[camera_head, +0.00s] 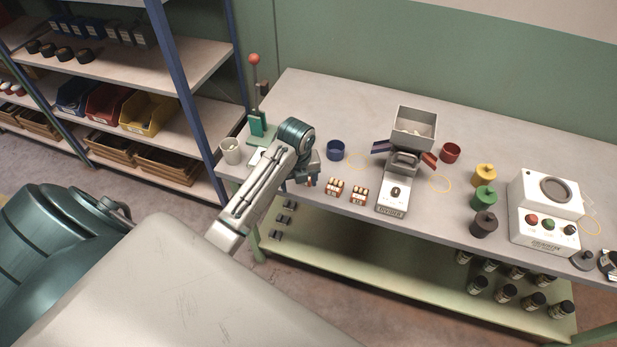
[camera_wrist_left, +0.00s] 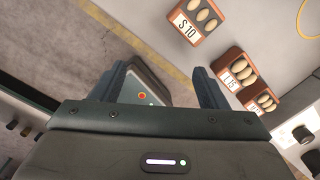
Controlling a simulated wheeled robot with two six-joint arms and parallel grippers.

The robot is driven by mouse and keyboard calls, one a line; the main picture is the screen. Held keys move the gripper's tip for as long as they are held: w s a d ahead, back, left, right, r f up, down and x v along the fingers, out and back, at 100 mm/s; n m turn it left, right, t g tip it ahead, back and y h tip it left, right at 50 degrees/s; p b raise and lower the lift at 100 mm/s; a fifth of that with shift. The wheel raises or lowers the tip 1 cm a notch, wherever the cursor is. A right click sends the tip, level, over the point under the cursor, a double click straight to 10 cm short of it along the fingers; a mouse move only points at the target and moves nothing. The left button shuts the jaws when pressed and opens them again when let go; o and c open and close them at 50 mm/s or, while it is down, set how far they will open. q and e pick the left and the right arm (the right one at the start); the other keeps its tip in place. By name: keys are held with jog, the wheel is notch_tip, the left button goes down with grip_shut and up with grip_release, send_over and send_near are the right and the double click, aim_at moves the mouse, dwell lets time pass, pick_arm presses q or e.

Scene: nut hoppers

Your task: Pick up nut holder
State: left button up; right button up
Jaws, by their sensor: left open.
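In the left wrist view, similar brown holders show to the right, one labelled S 10 (camera_wrist_left: 195,20) and one labelled L 15 (camera_wrist_left: 234,71). My left gripper (camera_head: 302,181) is just left of the pair at the table's front edge. In the wrist view its two fingers (camera_wrist_left: 162,85) are apart, with no holder between them. My right gripper is out of view.
A white machine (camera_head: 391,198) with a grey hopper (camera_head: 414,128) stands right of the holders. A blue cup (camera_head: 335,150) is behind them, and a red-knobbed lever press (camera_head: 257,120) stands at the back left. Yellow, green and dark weights stand farther right, beside a white control box (camera_head: 543,232).

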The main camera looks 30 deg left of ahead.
pick_arm(q)
jog(key=w+a+r+m, duration=0.2)
jog(key=w+r+m, duration=0.4)
jog(key=r+m, duration=0.1)
jog(key=shift+m+g, duration=0.3)
jog(key=shift+g, duration=0.1)
notch_tip(320, 180, down, 5)
jog(key=b, duration=0.4)
jog(key=shift+s+f, duration=0.1)
jog(key=shift+f, duration=0.55)
jog(key=f, duration=0.1)
jog(key=f+p, duration=0.1)
jog(key=f, duration=0.1)
jog(key=shift+w+d+f+p, duration=0.15)
jog(key=shift+w+f+p, duration=0.1)
jog(key=shift+w+p, duration=0.05)
jog(key=shift+f, duration=0.6)
jog(key=c, duration=1.1)
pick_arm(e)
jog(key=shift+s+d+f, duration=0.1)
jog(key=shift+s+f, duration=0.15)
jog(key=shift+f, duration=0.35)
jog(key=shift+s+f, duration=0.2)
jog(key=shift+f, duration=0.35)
pick_arm(q)
jog(key=shift+r, duration=0.1)
